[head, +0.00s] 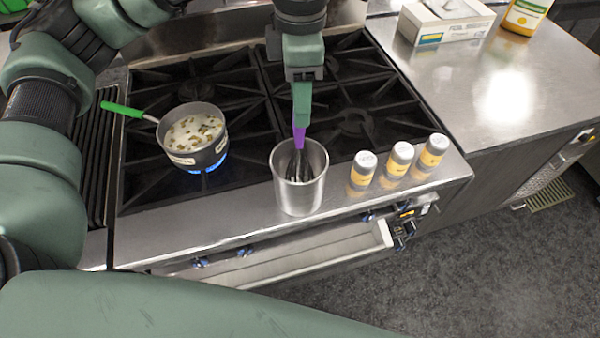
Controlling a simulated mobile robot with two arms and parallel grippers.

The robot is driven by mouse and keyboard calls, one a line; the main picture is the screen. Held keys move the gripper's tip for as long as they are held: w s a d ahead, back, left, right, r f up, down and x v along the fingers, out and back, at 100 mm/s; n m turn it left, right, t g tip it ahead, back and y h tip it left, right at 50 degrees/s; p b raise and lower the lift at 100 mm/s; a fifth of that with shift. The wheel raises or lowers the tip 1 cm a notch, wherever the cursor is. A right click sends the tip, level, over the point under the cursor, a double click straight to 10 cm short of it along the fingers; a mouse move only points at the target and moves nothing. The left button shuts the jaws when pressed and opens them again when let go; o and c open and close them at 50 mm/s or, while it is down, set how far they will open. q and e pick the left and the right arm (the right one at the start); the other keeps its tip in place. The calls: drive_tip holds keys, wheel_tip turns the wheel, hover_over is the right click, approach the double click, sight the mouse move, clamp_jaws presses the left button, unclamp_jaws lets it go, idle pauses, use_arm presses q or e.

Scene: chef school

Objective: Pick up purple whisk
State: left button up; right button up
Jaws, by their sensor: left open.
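The purple whisk stands in a metal cup at the stove's front edge. Its purple handle (299,139) sticks up above the rim and its dark wires are down inside the cup. The metal cup (299,192) is upright. My left gripper (301,118) points straight down just above the cup, its fingertips at the top of the purple handle. The gripper is open and seen edge-on, so I cannot tell whether the handle is between the fingers. The fingers hide the handle's upper end. My right gripper is not in view.
A pot (193,138) with a green handle sits on a lit burner at left. Several shakers, including one (362,170) nearest the cup, line the front ledge at right. A foil box (446,24) and a yellow-labelled bottle (526,14) stand on the right counter (470,100), otherwise mostly clear.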

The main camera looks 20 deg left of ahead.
sight(299, 130)
use_arm(q)
wheel_tip(299, 130, down, 7)
drive_tip(key=p, duration=0.4)
drive_tip(key=shift+a, duration=0.15)
drive_tip(key=shift+w+f, duration=0.1)
drive_tip(key=shift+f, duration=0.25)
clamp_jaws()
